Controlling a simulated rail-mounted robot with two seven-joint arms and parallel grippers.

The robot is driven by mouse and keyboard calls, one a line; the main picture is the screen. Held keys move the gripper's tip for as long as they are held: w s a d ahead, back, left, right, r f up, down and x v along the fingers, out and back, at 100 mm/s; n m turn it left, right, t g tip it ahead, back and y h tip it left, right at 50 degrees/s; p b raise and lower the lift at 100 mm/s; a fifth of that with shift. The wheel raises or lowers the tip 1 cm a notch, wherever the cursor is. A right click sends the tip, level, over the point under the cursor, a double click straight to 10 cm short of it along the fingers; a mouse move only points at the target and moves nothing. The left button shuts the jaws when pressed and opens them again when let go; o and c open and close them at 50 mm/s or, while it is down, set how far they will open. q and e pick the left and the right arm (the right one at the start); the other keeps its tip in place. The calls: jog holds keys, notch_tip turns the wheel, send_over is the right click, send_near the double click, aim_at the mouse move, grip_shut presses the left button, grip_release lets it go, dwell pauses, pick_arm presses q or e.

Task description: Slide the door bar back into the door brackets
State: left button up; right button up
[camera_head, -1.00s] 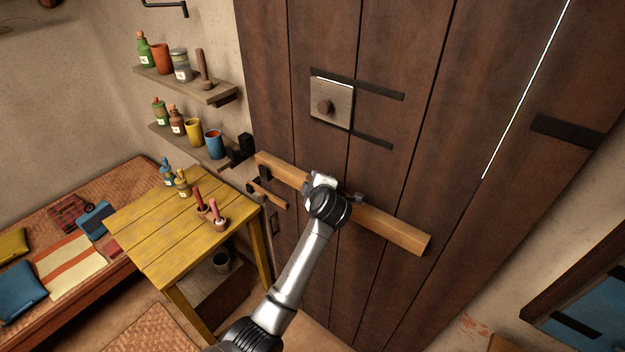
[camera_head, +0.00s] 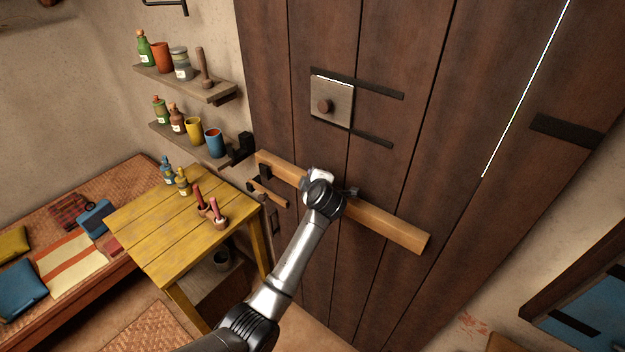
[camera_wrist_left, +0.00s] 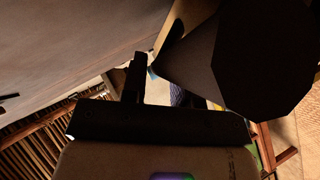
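The door bar (camera_head: 385,225) is a pale wooden beam lying across the dark plank door (camera_head: 420,120), sloping down to the right in the head view. Its left end is beside a dark bracket (camera_head: 265,172) on the door. A dark wall bracket (camera_head: 243,148) stands just beyond that end, apart from the bar. My left gripper (camera_head: 322,176) is at the middle of the bar, and its wrist hides part of it. In the left wrist view, a dark finger (camera_wrist_left: 133,80) and a strip of wood (camera_wrist_left: 178,25) show near a large dark block. The finger gap is unclear. My right gripper is out of view.
A square plate with a knob (camera_head: 332,103) is on the door above the bar. A yellow table (camera_head: 165,225) with small bottles and pestles stands to the left. Shelves (camera_head: 185,83) with jars hang on the wall. The door face right of the bar is clear.

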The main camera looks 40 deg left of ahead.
pick_arm(q)
grip_shut()
jog(key=shift+o, duration=2.2)
grip_release()
jog(key=shift+d, duration=0.1)
jog(key=b+v, duration=0.1)
jog(key=v, duration=1.2)
jog(key=shift+s+d+r+b, duration=0.15)
jog(key=shift+s+b, duration=0.15)
jog(key=shift+b, duration=0.05)
